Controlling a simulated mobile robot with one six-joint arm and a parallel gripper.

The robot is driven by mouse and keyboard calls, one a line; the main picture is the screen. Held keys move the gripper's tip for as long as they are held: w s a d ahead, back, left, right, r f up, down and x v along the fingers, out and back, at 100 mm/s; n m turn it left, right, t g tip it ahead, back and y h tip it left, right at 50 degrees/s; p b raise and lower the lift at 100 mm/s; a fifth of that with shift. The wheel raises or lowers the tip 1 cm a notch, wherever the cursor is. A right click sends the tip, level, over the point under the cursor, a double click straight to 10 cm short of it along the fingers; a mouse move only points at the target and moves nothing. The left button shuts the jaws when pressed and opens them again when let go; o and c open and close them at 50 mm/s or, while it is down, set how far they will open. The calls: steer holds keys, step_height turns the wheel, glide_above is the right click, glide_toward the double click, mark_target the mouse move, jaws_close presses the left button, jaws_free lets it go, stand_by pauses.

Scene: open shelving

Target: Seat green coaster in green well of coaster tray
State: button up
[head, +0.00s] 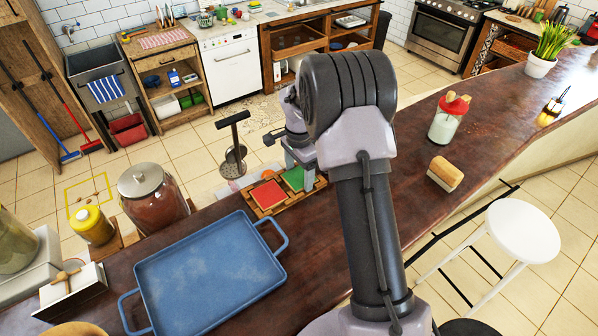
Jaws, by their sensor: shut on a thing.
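The wooden coaster tray (262,213) lies on the dark wooden counter, partly behind my arm. A red square (267,194) shows in its left part. The green coaster (293,178) shows to the right of the red square, at my gripper's fingers. My gripper (301,176) points down over the tray's right part and is shut on the green coaster. The coaster looks low and close to the tray; whether it touches or sits inside the green well I cannot tell. The green well itself is hidden by the coaster and my gripper.
A blue baking tray (207,275) lies just left of the coaster tray. A large lidded jar (151,197) stands at the counter's far edge.

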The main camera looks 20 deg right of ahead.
mark_target(299, 178)
steer(key=shift+s+f, duration=0.1)
steer(key=shift+f, duration=0.05)
steer(key=o, duration=1.3)
steer(key=s+a+r+n+t, duration=0.1)
steer(key=s+a+r, duration=0.1)
steer(key=r, duration=0.8)
steer(key=s+a+r+n, duration=0.2)
steer(key=r, duration=0.8)
steer(key=s+a+r+n+t, duration=0.1)
steer(key=s+a+r+n, duration=0.15)
steer(key=s, duration=0.35)
steer(key=s+a+r+n+t, duration=0.1)
steer(key=s+a+r, duration=0.3)
steer(key=s, duration=0.2)
steer(key=s+a+n+t, duration=0.1)
steer(key=s, duration=0.3)
steer(key=s+a+f+n+t+y, duration=0.1)
steer(key=s+a+n, duration=0.1)
steer(key=s, duration=0.2)
steer(key=s+a+f+n+y, duration=0.1)
steer(key=s+n, duration=0.1)
steer(key=s, duration=0.3)
steer(key=shift+a+f+t, duration=0.15)
steer(key=shift+a+t, duration=0.15)
steer(key=shift+t, duration=0.1)
